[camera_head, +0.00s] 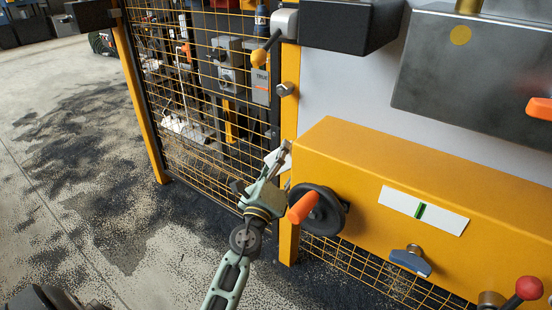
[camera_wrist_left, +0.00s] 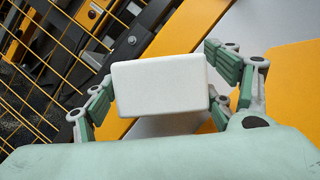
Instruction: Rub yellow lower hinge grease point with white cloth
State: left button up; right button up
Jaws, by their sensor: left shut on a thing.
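My left gripper (camera_head: 272,168) is shut on the white cloth (camera_head: 277,154), a pale block-like pad. It holds the cloth beside the yellow post (camera_head: 288,225), near the mesh gate's edge. In the left wrist view the cloth (camera_wrist_left: 160,84) sits between both fingers (camera_wrist_left: 162,88) and hides what lies behind it. A silver bolt-like fitting (camera_head: 285,89) is on the post above the gripper; a similar one (camera_wrist_left: 132,40) shows beyond the cloth. I cannot make out the lower hinge grease point, or whether the cloth touches anything. My right gripper is not in view.
A black handwheel with an orange grip (camera_head: 303,207) stands close right of the gripper. A yellow housing (camera_head: 350,165) juts out at right. The yellow mesh gate (camera_head: 205,95) is behind. A red-knobbed lever (camera_head: 528,288) is at lower right. Open floor (camera_head: 60,170) lies left.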

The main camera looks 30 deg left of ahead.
aim_at(269, 158)
pick_arm(q)
jog(key=shift+d+h, duration=0.25)
jog(key=shift+h, duration=0.15)
jog(key=shift+w+a, duration=0.15)
jog(key=shift+a, duration=1.7)
jog(key=s, duration=0.6)
jog(key=shift+a, duration=0.3)
jog(key=shift+s, duration=0.1)
jog(key=s, duration=0.2)
jog(key=shift+s+a+b, duration=0.1)
jog(key=shift+s+b, duration=0.2)
jog(key=shift+s, duration=0.1)
jog(key=shift+w+d+r, duration=0.1)
jog(key=shift+w+d, duration=0.05)
jog(key=shift+w, duration=1.7)
jog(key=shift+w+d, duration=0.1)
jog(key=shift+w, duration=1.7)
